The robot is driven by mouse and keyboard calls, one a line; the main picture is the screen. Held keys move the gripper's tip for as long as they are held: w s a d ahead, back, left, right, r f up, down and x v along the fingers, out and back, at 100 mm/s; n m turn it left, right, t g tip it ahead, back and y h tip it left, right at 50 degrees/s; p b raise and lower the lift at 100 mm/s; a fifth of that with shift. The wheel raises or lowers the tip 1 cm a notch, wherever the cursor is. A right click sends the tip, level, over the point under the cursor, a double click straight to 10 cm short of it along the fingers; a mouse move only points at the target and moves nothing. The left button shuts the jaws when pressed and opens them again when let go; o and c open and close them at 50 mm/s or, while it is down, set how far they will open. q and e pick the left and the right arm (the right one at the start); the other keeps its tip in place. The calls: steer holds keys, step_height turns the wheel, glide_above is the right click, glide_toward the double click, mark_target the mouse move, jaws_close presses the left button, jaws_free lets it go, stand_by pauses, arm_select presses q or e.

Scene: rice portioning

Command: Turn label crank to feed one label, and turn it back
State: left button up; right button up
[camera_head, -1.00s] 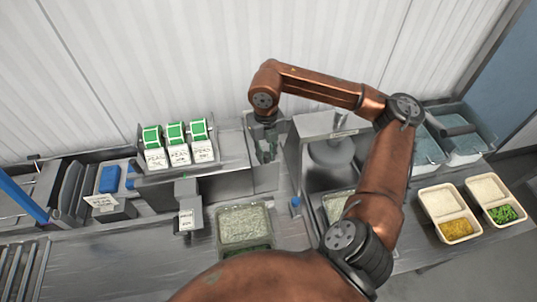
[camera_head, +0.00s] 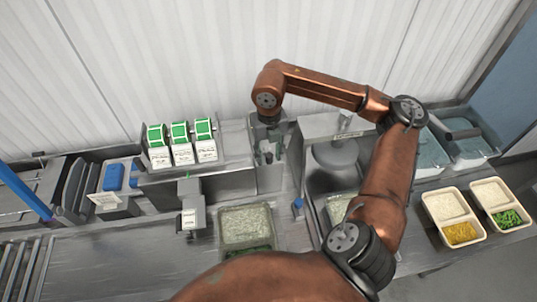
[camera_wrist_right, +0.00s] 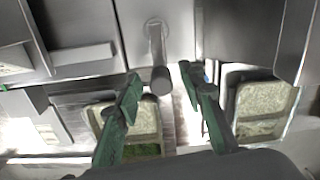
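My right gripper (camera_head: 268,150) is at the grey panel to the right of the label rolls. In the right wrist view its two green fingers (camera_wrist_right: 160,77) are apart, one on each side of a grey crank handle (camera_wrist_right: 157,52). The crank hangs down from a round hub on the panel, and its knob end lies between the fingertips. I cannot tell whether either finger touches it. The green label rolls (camera_head: 180,131) with white printed labels stand on a rack to the left. A grey label unit (camera_head: 191,191) below them shows one white label (camera_head: 190,218). My left gripper is out of view.
A container of rice (camera_head: 243,222) sits below the panel, with a blue-capped bottle (camera_head: 298,206) beside it. A grey machine (camera_head: 335,125) stands close on the right. Two filled trays, one with corn (camera_head: 459,234) and one with green food (camera_head: 508,219), lie at far right.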

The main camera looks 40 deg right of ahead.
mark_target(269, 155)
step_height(269, 155, up, 12)
stand_by(0.6)
stand_by(0.5)
